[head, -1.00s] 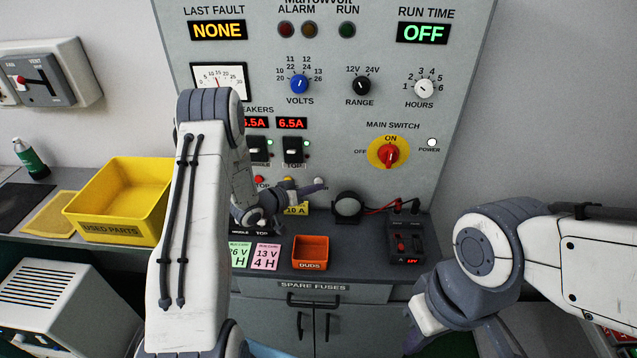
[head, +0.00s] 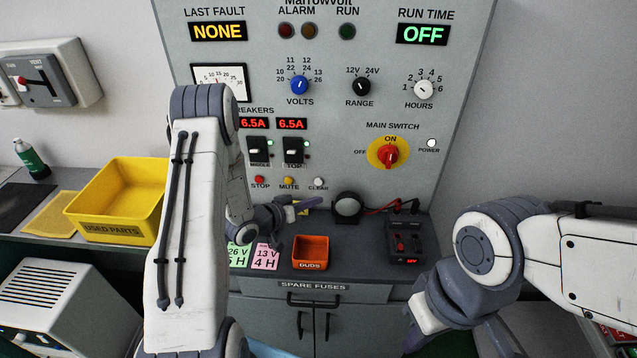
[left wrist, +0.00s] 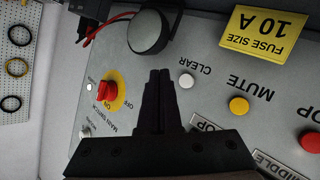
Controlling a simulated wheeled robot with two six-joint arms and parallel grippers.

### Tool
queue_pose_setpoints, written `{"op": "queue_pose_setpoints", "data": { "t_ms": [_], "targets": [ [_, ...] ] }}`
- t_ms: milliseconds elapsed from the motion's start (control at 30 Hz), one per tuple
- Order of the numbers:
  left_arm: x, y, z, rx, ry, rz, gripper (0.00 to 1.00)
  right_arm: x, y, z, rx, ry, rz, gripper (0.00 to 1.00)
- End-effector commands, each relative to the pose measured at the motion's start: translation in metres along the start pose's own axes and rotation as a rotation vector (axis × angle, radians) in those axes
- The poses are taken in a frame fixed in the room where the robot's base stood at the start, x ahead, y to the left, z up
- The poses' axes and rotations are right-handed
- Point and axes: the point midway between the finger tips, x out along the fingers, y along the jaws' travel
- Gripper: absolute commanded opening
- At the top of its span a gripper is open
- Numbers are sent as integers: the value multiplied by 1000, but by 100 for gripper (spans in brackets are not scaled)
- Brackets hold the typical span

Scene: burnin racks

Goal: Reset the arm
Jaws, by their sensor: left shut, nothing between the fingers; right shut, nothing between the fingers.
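My left arm crosses the head view in front of the burn-in panel (head: 420,60). My left gripper (head: 312,232) is over the bench, below the CLEAR button (head: 318,183), and looks empty. In the left wrist view its fingers (left wrist: 160,76) are shut together with nothing between them. They lie in front of the panel face, between the red main switch (left wrist: 106,91) and the white CLEAR button (left wrist: 186,81).
An orange DUDS bin (head: 310,253) and pastel cards (head: 266,257) lie on the bench below the left gripper. A round black part (head: 347,207) and a small tester (head: 404,240) with leads stand to the right. A yellow USED PARTS bin (head: 118,200) is at the left.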

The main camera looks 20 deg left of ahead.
Motion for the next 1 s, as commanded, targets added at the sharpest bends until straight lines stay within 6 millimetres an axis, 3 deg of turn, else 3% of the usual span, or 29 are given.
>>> {"op": "queue_pose_setpoints", "data": {
  "t_ms": [833, 1000],
  "targets": [
    [-2, 3, 1, 5, -2, -1, 0, 0, 0, 0, 0, 0, 0, 0],
    [12, 23, -6, 96, -94, -48, 0, 0, 0, 0, 0, 0, 0, 0]
  ]
}}
